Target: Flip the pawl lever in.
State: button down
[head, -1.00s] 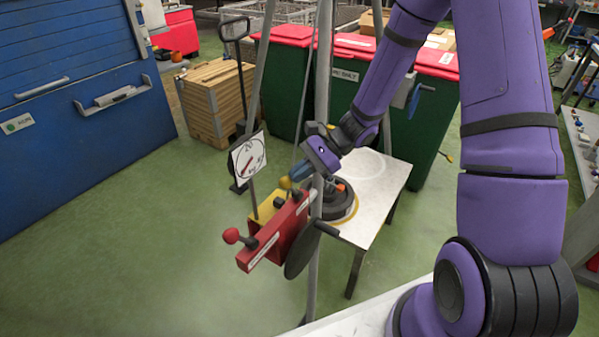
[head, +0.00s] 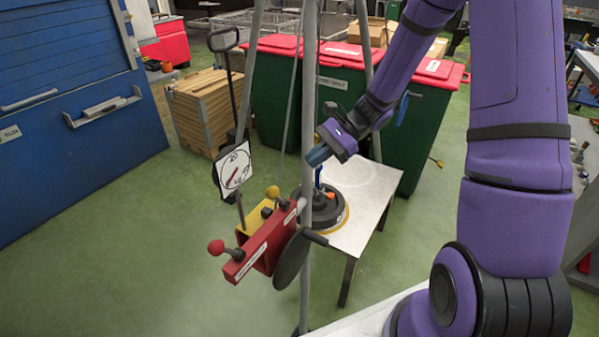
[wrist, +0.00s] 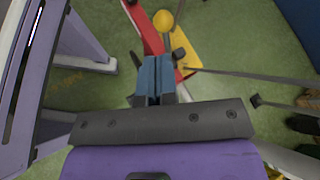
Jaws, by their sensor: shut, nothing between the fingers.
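A red bracket (head: 262,240) on a grey tripod carries a short lever with a red knob (head: 216,247) at its near left end. Another short lever with a yellow knob (head: 272,192) stands at its far end, by a yellow block (head: 254,218). The labels are too small to read, so I cannot tell which lever is the pawl. My gripper (head: 316,157), with blue fingers, is shut and empty, above and right of the yellow knob, apart from it. In the wrist view the yellow knob (wrist: 163,20) lies beyond the closed fingertips (wrist: 155,62).
Grey tripod legs (head: 308,110) stand close to my gripper. A black round base (head: 322,208) sits on a white table (head: 372,200) behind. A dial plate (head: 234,168) stands left of the bracket. Green floor at left is clear.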

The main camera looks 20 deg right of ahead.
jog(key=v, duration=0.4)
jog(key=shift+d+r, duration=0.15)
jog(key=shift+r, duration=0.15)
jog(key=s+r+n+t+h, duration=0.6)
jog(key=s+r+n+h, duration=0.6)
jog(key=s+r, duration=0.9)
jog(key=shift+s+d+n, duration=0.15)
jog(key=shift+s+n, duration=0.75)
jog(key=shift+s, duration=0.05)
dwell(2.2)
